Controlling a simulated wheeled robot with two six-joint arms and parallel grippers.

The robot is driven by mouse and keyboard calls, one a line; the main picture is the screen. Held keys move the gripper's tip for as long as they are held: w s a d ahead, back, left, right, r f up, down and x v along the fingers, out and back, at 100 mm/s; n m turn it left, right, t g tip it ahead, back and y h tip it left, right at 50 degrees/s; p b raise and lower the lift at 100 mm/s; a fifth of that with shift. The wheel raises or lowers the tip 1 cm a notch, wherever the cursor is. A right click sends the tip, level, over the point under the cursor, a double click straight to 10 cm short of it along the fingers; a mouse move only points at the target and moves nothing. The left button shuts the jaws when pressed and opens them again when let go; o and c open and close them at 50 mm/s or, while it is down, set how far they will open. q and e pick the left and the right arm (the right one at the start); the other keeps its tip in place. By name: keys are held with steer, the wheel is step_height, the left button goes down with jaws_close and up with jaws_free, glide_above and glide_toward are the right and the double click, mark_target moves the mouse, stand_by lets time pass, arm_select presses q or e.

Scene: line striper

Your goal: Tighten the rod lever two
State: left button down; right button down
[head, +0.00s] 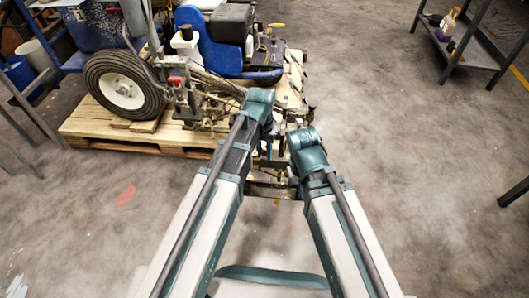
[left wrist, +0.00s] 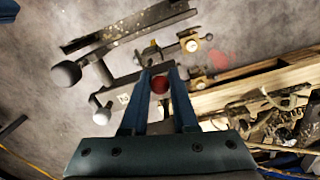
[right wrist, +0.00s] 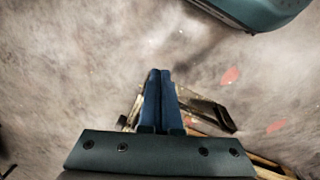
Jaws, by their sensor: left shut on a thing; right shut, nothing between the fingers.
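In the left wrist view a dark red ball knob (left wrist: 160,84) sits between the fingers of my left gripper (left wrist: 159,70), which is shut on it. A dark ball knob (left wrist: 66,74) and a pale ball knob (left wrist: 103,113) stand on levers to its left. I cannot tell which lever is number two. These belong to the metal frame of the line striper (head: 215,50), which stands on a pallet. My right gripper (right wrist: 160,72) is shut and empty above the frame (right wrist: 208,113). Both grippers are mostly hidden behind my arms in the head view.
The wooden pallet (head: 140,143) lies under the striper. A metal shelf (head: 462,45) with bottles stands at the upper right. A metal bar (left wrist: 130,28) lies close beyond the levers.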

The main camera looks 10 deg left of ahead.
arm_select(q)
steer(key=shift+w, duration=0.1)
stand_by(0.8)
steer(key=shift+w+r+g, duration=0.2)
steer(key=shift+w+g, duration=0.45)
steer(key=shift+g, duration=0.15)
steer(key=shift+w+r+g, duration=0.1)
steer(key=shift+w+g, duration=0.25)
steer(key=shift+g, duration=0.45)
steer(key=shift+r+g+b, duration=0.15)
steer(key=shift+g+b, duration=0.2)
steer(key=shift+g, duration=0.15)
steer(key=shift+s, duration=0.1)
steer(key=c, duration=0.7)
jaws_free()
steer(key=shift+r, duration=0.15)
steer(key=p+v, duration=1.2)
steer(key=v, duration=0.1)
steer(key=shift+r+p, duration=0.25)
steer(key=shift+p, duration=0.15)
